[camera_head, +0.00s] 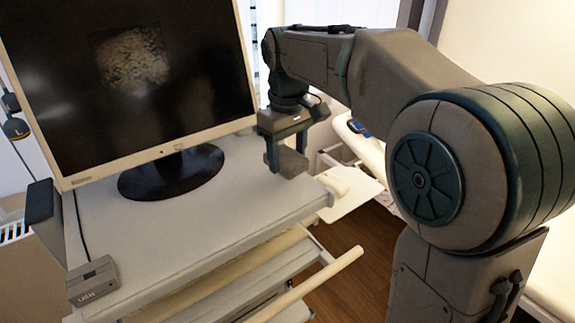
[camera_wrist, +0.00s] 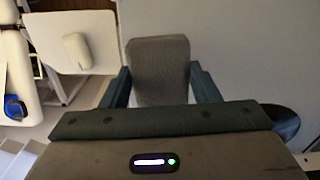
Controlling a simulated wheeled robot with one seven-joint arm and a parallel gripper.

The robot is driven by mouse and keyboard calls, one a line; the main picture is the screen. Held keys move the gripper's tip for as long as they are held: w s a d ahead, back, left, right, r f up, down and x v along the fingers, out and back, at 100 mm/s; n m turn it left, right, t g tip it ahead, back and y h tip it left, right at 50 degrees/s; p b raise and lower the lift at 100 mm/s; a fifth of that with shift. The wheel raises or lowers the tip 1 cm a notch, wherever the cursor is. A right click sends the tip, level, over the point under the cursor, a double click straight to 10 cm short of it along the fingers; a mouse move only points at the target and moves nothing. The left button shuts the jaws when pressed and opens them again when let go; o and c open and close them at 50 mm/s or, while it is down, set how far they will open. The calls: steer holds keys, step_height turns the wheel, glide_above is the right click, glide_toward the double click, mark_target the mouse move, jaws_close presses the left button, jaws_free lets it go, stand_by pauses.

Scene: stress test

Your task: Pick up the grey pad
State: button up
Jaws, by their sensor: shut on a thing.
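The grey pad (camera_head: 292,163) is between the fingers of my gripper (camera_head: 286,155), at the far right part of the white cart top. My gripper points down and is shut on the pad. In the wrist view the grey pad (camera_wrist: 160,68) fills the space between the two blue-green fingers of my gripper (camera_wrist: 160,74). Its near end is hidden by the gripper body. I cannot tell for sure whether the pad touches the cart top or hangs just above it.
A monitor (camera_head: 130,75) on a dark round base stands left of my gripper on the cart top (camera_head: 190,222). A small grey box (camera_head: 93,281) sits at the front left. A white side shelf (camera_head: 345,200) juts out at right. The cart's front middle is clear.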

steer(key=s+a+r+b, duration=0.1)
steer(key=s+r+b, duration=0.1)
steer(key=s+r, duration=0.5)
steer(key=s, duration=0.4)
steer(key=shift+s+a+r, duration=0.25)
steer(key=shift+s+r, duration=0.05)
steer(key=shift+o, duration=0.4)
